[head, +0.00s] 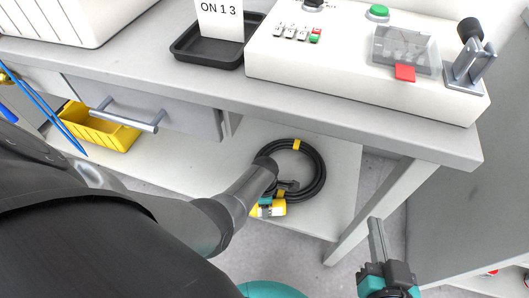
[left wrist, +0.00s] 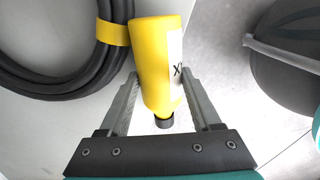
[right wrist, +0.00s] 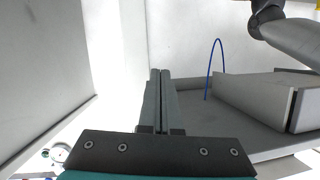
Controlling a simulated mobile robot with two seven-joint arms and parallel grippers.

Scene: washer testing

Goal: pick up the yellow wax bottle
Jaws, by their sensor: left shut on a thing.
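The yellow wax bottle (left wrist: 152,62) has a white label and a dark cap, and lies between the fingers of my left gripper (left wrist: 160,88) in the left wrist view. The gripper is shut on it. In the head view the yellow bottle (head: 278,208) shows small beside the coil, over the lower shelf, with my left arm hiding part of the area. Whether it touches the shelf I cannot tell. My right gripper (head: 376,240) is at the lower right, beside the table leg. Its fingers lie together and empty, also in the right wrist view (right wrist: 160,75).
A black coiled hose (head: 322,175) with yellow ties lies on the lower shelf (head: 190,178) beside the bottle. A yellow bin (head: 100,128) stands on the shelf at left, under a drawer (head: 150,100). The tabletop (head: 150,55) overhangs the shelf, and a table leg (head: 370,210) stands at right.

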